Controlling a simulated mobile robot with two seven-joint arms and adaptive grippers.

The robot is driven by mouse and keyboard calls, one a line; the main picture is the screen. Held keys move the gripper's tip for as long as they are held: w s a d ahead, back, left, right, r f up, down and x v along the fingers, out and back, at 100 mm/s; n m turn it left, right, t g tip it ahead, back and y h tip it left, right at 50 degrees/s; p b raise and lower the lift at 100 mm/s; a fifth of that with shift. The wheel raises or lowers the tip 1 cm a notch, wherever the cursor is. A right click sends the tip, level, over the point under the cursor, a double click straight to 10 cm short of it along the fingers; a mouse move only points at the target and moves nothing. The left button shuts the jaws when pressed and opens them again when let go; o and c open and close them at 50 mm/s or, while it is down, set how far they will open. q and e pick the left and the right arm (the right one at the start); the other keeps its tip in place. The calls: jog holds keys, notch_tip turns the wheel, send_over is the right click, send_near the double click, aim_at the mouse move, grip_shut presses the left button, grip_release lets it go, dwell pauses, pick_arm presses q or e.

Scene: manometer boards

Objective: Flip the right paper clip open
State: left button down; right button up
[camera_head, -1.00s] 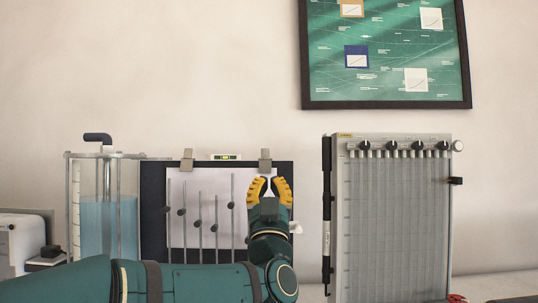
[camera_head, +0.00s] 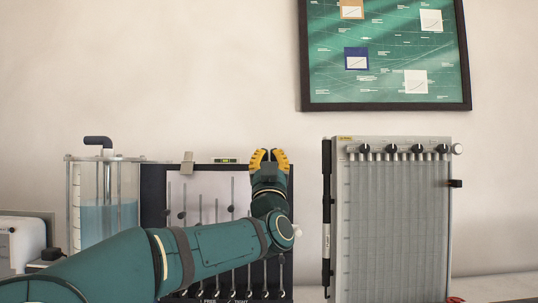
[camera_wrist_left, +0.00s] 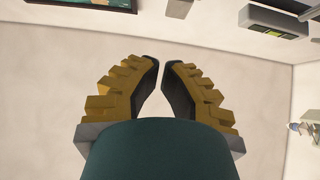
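A dark clipboard (camera_head: 152,222) with a light paper sheet (camera_head: 213,188) and several thin rods stands against the wall. The left paper clip (camera_head: 187,163) sits on its top edge. My left gripper (camera_head: 269,153) points up at the board's top right edge, over the spot of the right paper clip. The right clip is hidden behind my gripper, so I cannot tell its position or any contact. The yellow fingers are a little apart. In the left wrist view, the fingertips (camera_wrist_left: 161,64) show a narrow gap with nothing visible between them. My right gripper is not in view.
A blue-filled glass tank (camera_head: 108,218) stands left of the board. A grey tube panel (camera_head: 396,225) with black knobs stands to the right, beyond a gap. A small level (camera_head: 225,160) is at the board's top. A green framed picture (camera_head: 385,85) hangs above.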

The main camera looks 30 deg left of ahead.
pick_arm(q)
jog(key=shift+w+a+r, duration=0.15)
jog(key=shift+w+a, duration=0.45)
jog(key=shift+w, duration=0.35)
jog(key=shift+w+a+r, duration=0.1)
jog(key=shift+w+a, duration=0.5)
jog(key=shift+w, duration=0.35)
jog(key=g+p, duration=0.1)
jog(key=p, duration=0.1)
jog(key=w+g+h+p, duration=0.1)
jog(key=p, duration=0.1)
jog(key=shift+w+a+r, duration=0.1)
jog(key=shift+a+r, duration=0.15)
jog(key=shift+a, duration=0.05)
